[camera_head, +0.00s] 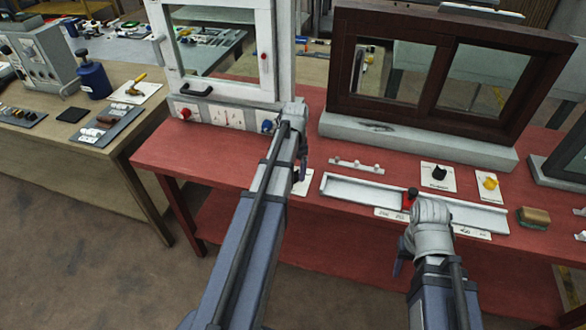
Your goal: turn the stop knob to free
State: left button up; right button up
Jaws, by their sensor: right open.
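Several knobs show, and their labels are too small to read, so I cannot tell which is the stop knob. A black knob (439,172) stands on a white card on the red table, and a yellow knob (490,183) is on the card to its right. A red knob (184,113) and a blue knob (267,126) sit on the panel below the white window frame. My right gripper (402,252) is open, in front of the pale rail and lower left of the black knob. My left gripper (302,172) is mostly hidden behind its own wrist, near the blue knob.
The red table (205,158) bears the white window frame (283,50) and a dark brown window frame (340,60). A pale rail (345,190) with a red-topped slider (410,196) lies along its front. A sponge-like block (534,217) lies at the right. A wooden bench (110,150) stands left.

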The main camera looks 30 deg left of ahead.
aim_at(294, 172)
pick_arm(q)
notch_tip(294, 172, up, 6)
jog(key=p, duration=0.5)
jog(key=shift+d, duration=0.15)
pick_arm(e)
notch_tip(294, 172, up, 6)
